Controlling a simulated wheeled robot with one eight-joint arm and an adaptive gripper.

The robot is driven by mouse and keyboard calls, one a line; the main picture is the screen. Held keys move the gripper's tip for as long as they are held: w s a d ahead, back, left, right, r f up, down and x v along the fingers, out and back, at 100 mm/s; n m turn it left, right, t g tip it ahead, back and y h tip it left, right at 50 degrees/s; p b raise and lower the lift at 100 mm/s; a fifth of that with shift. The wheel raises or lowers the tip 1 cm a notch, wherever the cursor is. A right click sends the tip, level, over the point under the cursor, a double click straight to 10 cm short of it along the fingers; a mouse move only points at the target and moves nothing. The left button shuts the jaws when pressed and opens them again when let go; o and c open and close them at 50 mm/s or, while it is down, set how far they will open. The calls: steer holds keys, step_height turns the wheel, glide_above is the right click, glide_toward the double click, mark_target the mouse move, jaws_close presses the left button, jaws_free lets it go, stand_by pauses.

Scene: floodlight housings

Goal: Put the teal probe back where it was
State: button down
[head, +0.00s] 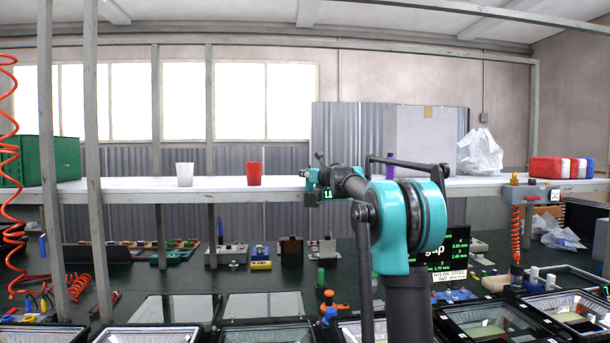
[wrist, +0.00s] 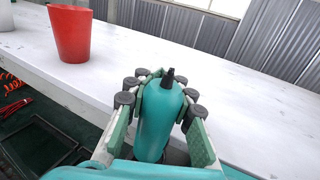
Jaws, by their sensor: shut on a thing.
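The teal probe (wrist: 158,122) with a dark pointed tip is held between the fingers of my gripper (wrist: 162,98) in the wrist view. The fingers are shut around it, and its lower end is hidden. The probe is at the front edge of the white shelf (wrist: 225,105), with the tip toward the shelf. I cannot tell whether it touches the shelf. In the head view my gripper (head: 312,180) is at the shelf front, small and partly hidden by my arm, and the probe is not clear there.
A red cup (head: 254,174) stands on the shelf left of my gripper, with a white cup (head: 185,174) farther left. A green crate (head: 60,160) is at the far left. A large pale box (head: 425,140) and a plastic bag (head: 480,153) stand to the right. Floodlight housings (head: 500,322) line the front.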

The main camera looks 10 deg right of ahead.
steer(key=shift+f, duration=0.45)
steer(key=c, duration=1.2)
jaws_free()
